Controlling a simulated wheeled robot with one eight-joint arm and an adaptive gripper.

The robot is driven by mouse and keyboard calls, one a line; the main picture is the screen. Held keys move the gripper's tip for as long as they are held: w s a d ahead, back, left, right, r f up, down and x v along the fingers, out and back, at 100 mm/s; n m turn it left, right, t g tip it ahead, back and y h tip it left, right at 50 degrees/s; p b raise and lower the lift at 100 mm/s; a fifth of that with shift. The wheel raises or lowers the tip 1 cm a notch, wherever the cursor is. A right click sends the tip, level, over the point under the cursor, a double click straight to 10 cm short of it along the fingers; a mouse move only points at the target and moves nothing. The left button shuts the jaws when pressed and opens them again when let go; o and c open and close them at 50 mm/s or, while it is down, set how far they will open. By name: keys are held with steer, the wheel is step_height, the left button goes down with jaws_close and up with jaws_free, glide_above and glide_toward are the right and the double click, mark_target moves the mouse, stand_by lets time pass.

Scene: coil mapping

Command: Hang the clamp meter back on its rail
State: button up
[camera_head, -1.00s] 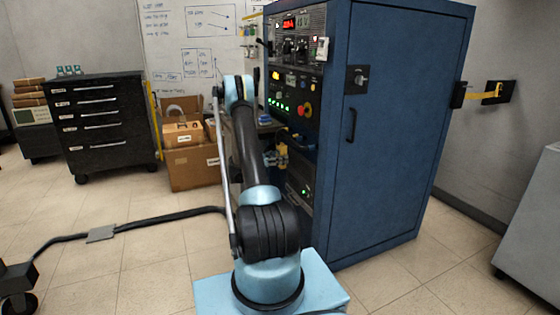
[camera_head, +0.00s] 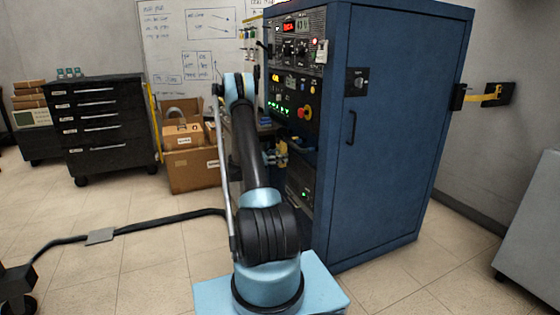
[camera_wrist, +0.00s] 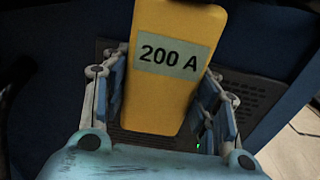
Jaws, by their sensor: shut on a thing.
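The clamp meter (camera_wrist: 168,95) is a yellow body with a pale green "200 A" label. In the wrist view it fills the space between the fingers of my gripper (camera_wrist: 165,100), which is shut on it. Its top end is cut off by the frame edge. In the head view my arm rises in front of the blue cabinet's left side. A small yellow shape (camera_head: 282,149) shows right of my arm; I cannot tell whether it is the held meter. I cannot make out the meter's rail with certainty.
The blue cabinet (camera_head: 385,140) with a control panel (camera_head: 297,60) stands close on the right. Cardboard boxes (camera_head: 190,170) and a black drawer unit (camera_head: 105,125) stand at left. A black cable (camera_head: 165,222) crosses the otherwise open floor. A whiteboard (camera_head: 190,25) is behind.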

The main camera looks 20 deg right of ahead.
steer(key=shift+r, duration=0.5)
steer(key=a, duration=0.7)
steer(key=shift+a, duration=0.25)
stand_by(1.0)
steer(key=shift+s, duration=0.1)
